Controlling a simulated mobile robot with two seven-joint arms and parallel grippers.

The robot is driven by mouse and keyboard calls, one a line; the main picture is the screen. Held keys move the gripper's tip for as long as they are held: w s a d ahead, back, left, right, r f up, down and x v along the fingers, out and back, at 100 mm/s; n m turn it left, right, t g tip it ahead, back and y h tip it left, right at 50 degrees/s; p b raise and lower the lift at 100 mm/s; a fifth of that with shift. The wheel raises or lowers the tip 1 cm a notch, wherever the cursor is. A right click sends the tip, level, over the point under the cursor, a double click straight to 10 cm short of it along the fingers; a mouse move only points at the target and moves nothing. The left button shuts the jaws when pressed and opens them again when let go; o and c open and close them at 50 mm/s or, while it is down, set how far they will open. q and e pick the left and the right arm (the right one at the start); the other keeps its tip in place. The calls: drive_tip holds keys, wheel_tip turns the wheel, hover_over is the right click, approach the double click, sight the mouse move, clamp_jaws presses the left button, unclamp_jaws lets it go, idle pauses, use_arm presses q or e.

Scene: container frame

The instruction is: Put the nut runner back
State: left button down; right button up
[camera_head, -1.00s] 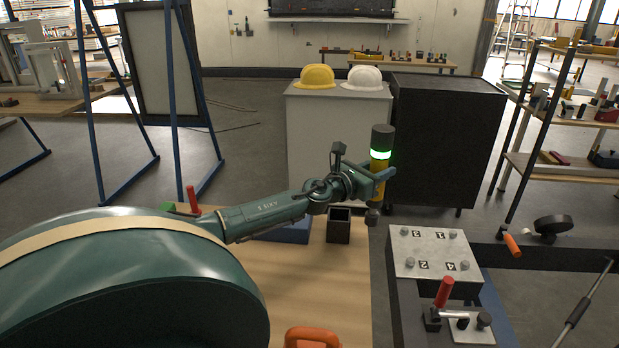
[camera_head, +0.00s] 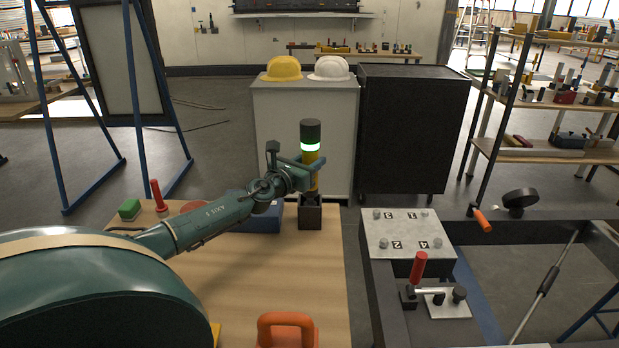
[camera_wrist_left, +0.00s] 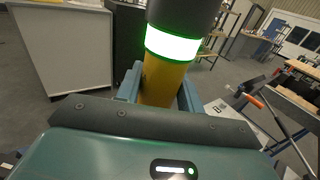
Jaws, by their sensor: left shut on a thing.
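The nut runner (camera_head: 310,133) has a dark cap, a glowing green-white ring and a yellow body. It stands upright in the jaws of my left gripper (camera_head: 312,168), which is shut on its yellow body. The nut runner also fills the top of the left wrist view (camera_wrist_left: 172,50). A dark square holder (camera_head: 310,217) stands on the wooden table (camera_head: 270,270) right below it. The tool's lower end is at the holder's mouth; I cannot tell how deep it sits. My right gripper is not in view.
A blue box (camera_head: 262,219) lies left of the holder. An orange handle (camera_head: 287,322) is at the table's front. A steel plate (camera_head: 410,236) with several bolts and a red-handled clamp (camera_head: 418,268) are to the right. A grey cabinet (camera_head: 300,110) stands behind.

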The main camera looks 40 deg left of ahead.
use_arm(q)
drive_tip(key=shift+f+b, duration=0.9)
drive_tip(key=shift+f, duration=0.6)
drive_tip(key=c, duration=0.9)
unclamp_jaws()
drive_tip(key=shift+f, duration=0.15)
drive_tip(key=shift+r, duration=0.2)
drive_tip(key=shift+s+f, duration=0.15)
drive_tip(key=shift+s, duration=0.2)
drive_tip(key=s+d, duration=0.1)
drive_tip(key=s, duration=1)
drive_tip(key=shift+s+d, duration=0.15)
drive_tip(key=shift+d, duration=0.05)
